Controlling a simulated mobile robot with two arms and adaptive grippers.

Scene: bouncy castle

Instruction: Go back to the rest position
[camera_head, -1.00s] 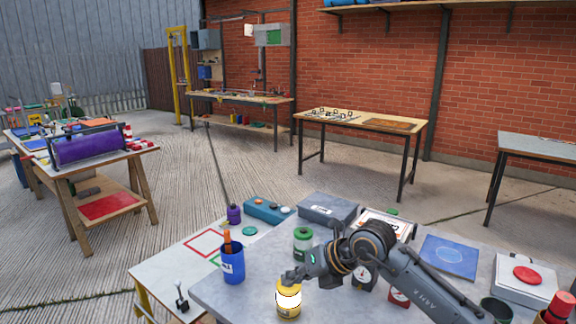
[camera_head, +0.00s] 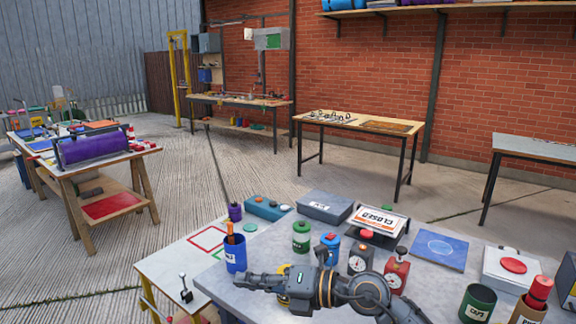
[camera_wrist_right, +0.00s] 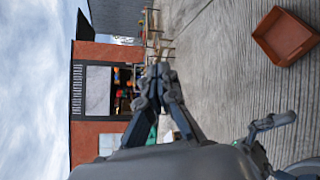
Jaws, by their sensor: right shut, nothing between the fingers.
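My right gripper (camera_head: 240,281) is low over the front of the grey table, pointing left, with its fingers shut and nothing between them. Its closed fingers also show in the right wrist view (camera_wrist_right: 157,75). A yellow can (camera_head: 283,270) is mostly hidden behind the gripper and wrist. My left gripper does not show in the head view. A dark jointed part at the lower right of the wrist view cannot be identified surely.
The grey table (camera_head: 330,238) holds a blue cup (camera_head: 235,254), a green can (camera_head: 301,237), a blue can (camera_head: 330,248), red (camera_head: 397,270) and dark (camera_head: 360,258) gauges, and a closed sign (camera_head: 378,219). An orange bin (camera_wrist_right: 285,37) lies on open floor in the wrist view.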

